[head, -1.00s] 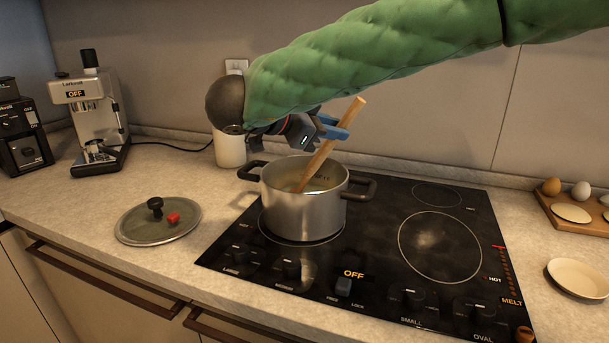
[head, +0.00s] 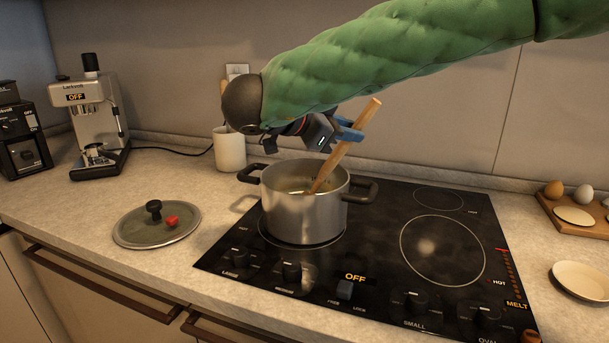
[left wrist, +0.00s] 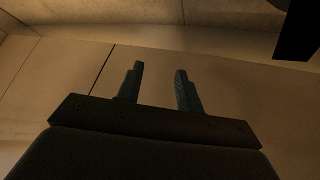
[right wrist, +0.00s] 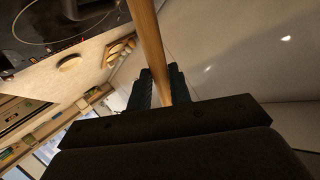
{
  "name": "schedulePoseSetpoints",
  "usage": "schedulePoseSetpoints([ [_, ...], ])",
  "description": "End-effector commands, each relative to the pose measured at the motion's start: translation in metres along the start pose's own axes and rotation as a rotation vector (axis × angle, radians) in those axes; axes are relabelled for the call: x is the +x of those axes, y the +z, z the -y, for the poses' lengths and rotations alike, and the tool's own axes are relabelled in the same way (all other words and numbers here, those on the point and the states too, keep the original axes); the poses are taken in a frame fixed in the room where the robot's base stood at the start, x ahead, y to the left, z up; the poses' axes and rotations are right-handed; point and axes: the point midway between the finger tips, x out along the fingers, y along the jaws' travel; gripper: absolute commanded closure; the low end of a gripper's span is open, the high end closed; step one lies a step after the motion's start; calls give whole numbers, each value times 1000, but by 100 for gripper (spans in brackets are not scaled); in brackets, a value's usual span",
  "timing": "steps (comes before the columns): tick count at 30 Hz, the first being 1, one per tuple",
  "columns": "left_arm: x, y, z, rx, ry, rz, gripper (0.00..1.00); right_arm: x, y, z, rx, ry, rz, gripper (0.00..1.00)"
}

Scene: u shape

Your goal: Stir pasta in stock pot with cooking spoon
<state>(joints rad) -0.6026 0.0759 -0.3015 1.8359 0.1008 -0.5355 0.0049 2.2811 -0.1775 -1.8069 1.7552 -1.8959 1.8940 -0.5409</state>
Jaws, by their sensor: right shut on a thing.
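The stock pot (head: 300,215) is a steel pot with two dark handles, standing without its lid on the left rear ring of the cooktop. The cooking spoon (head: 345,145) is wooden. It leans to the right, with its lower end inside the pot. My right gripper (head: 347,132) is above the pot, shut on the spoon's handle; the handle also shows between its fingers in the right wrist view (right wrist: 150,40). The pasta is too small and hidden by the pot's wall to make out. My left gripper (left wrist: 160,88) shows only in the left wrist view, open and empty.
A white crock (head: 229,150) stands behind the pot. A coffee machine (head: 90,110) is at the left, a wooden egg board (head: 580,222) and pale dish (head: 580,278) at the right.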

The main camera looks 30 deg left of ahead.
Motion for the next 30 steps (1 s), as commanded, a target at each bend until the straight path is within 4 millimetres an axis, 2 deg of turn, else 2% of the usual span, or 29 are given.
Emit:
schedulePoseSetpoints([
  [16, 0, 2, 0, 0, 0, 4, 64, -1, 0, 2, 1, 0, 0, 100],
  [30, -7, -4, -2, 0, 0, 3, 64, -1, -30, 2, 2, 0, 0, 100],
])
